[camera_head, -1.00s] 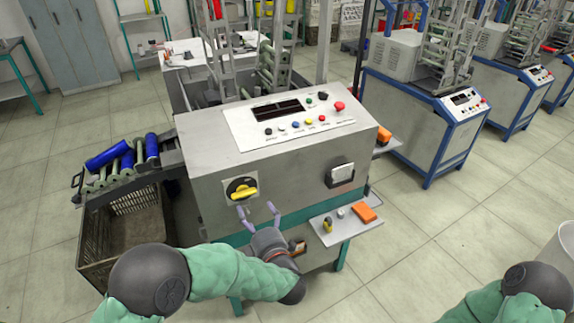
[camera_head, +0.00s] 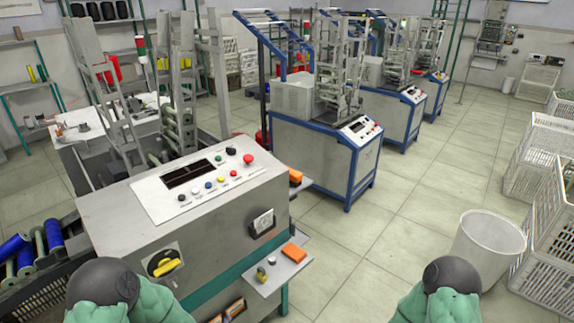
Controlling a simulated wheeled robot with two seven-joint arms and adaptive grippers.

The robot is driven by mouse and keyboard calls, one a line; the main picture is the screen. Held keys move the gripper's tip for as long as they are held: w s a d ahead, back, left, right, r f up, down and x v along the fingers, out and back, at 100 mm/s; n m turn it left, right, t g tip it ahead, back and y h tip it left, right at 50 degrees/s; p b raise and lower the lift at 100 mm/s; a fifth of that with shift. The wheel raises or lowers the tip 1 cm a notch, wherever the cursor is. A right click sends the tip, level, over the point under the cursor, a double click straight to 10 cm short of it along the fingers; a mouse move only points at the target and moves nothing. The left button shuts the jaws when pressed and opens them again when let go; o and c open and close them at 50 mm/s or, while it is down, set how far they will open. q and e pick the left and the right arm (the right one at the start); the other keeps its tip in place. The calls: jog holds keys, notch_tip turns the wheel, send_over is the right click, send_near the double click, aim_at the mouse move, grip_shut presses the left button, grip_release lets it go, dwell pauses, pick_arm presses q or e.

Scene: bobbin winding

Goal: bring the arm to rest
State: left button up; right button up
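My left arm (camera_head: 105,285) shows only as a dark rounded joint and green sleeve at the bottom left, in front of the winding machine (camera_head: 115,215). My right arm (camera_head: 450,278) shows the same way at the bottom right, over the floor. Neither gripper is in the picture. The machine's yellow rotary switch (camera_head: 164,263) is on its front, just right of my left arm. The red button (camera_head: 248,159) and the row of coloured buttons sit on the sloped panel above.
A small side shelf (camera_head: 270,278) with an orange block (camera_head: 294,252) juts from the machine. Blue bobbins (camera_head: 14,246) lie on a rack at left. A white bin (camera_head: 488,245) and white crates (camera_head: 540,170) stand at right. Other blue-framed machines (camera_head: 325,150) stand behind. The middle floor is clear.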

pick_arm(q)
jog(key=s+d+f+m+g+h+p, duration=0.1)
jog(key=s+d+f+m+g+h, duration=0.1)
jog(key=s, duration=0.7)
jog(key=s+d+f+m+g+h, duration=0.2)
jog(key=s+d+f+m+g, duration=0.2)
jog(key=s, duration=0.4)
notch_tip(320, 180, down, 2)
jog(key=shift+s+d+f+m+g+p, duration=0.1)
jog(key=shift+s+d+m+g+p, duration=0.3)
jog(key=shift+g, duration=0.5)
